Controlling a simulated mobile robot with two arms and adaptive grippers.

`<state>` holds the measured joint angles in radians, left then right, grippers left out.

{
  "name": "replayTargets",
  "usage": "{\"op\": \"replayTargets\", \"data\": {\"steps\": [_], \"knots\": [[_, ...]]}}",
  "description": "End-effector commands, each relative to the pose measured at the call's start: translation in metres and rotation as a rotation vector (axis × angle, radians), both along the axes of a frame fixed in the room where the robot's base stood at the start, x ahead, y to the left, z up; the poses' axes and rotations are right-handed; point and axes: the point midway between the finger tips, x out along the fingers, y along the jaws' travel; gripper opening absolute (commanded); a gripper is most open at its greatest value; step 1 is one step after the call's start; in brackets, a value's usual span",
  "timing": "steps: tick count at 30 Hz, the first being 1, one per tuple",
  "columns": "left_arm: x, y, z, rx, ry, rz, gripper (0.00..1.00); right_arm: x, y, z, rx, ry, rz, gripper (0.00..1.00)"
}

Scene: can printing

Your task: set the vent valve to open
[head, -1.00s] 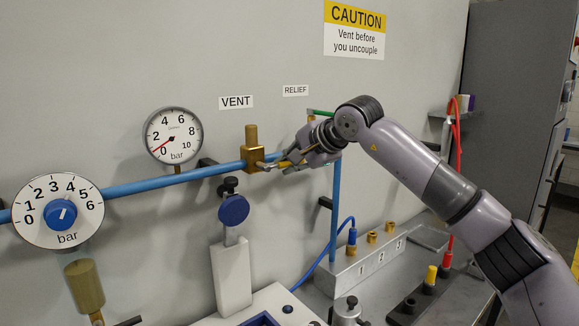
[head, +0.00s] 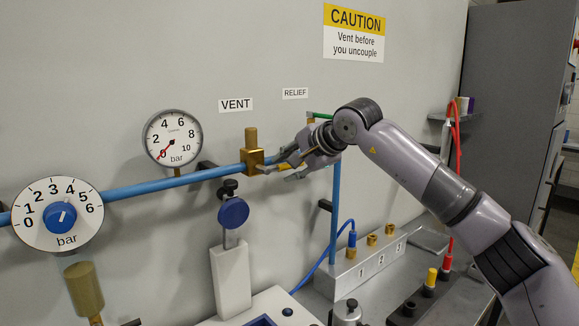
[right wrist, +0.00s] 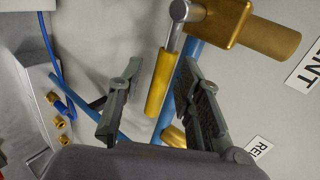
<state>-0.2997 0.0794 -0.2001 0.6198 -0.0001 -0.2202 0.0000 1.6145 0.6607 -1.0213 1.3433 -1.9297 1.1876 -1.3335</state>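The brass vent valve (head: 252,158) sits on the blue pipe under the VENT label (head: 236,104). Its lever has a yellow grip (right wrist: 158,85) and points right, roughly along the pipe. The valve body also shows at the top of the right wrist view (right wrist: 228,22). My right gripper (head: 282,167) is just right of the valve, with its fingers spread. In the right wrist view the yellow grip lies between the open fingers, with a visible gap on the left; contact with the right finger cannot be told. My left gripper is not in view.
A relief valve with a green handle (head: 320,112) is just behind my right gripper. A pressure gauge (head: 173,138) reads near 0, left of the vent valve. A blue-knobbed dial (head: 60,215) is farther left. A grey block with brass ports (head: 362,262) stands below right.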

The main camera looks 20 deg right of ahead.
Motion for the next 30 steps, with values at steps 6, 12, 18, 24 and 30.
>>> {"op": "replayTargets", "data": {"steps": [6,12,18,24,30], "knots": [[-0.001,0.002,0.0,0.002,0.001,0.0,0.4,-0.006,-0.003,0.005,0.001,-0.001,-0.001,0.33],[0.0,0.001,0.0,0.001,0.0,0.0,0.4,-0.034,-0.015,0.026,0.0,-0.004,-0.001,0.33],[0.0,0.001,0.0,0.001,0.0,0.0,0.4,-0.067,-0.028,0.049,-0.001,-0.004,-0.001,0.33],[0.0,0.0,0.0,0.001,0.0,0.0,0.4,-0.087,-0.035,0.063,0.0,-0.002,-0.001,0.33],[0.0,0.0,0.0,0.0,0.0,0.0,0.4,-0.093,-0.037,0.066,0.0,0.001,-0.001,0.33]]}}
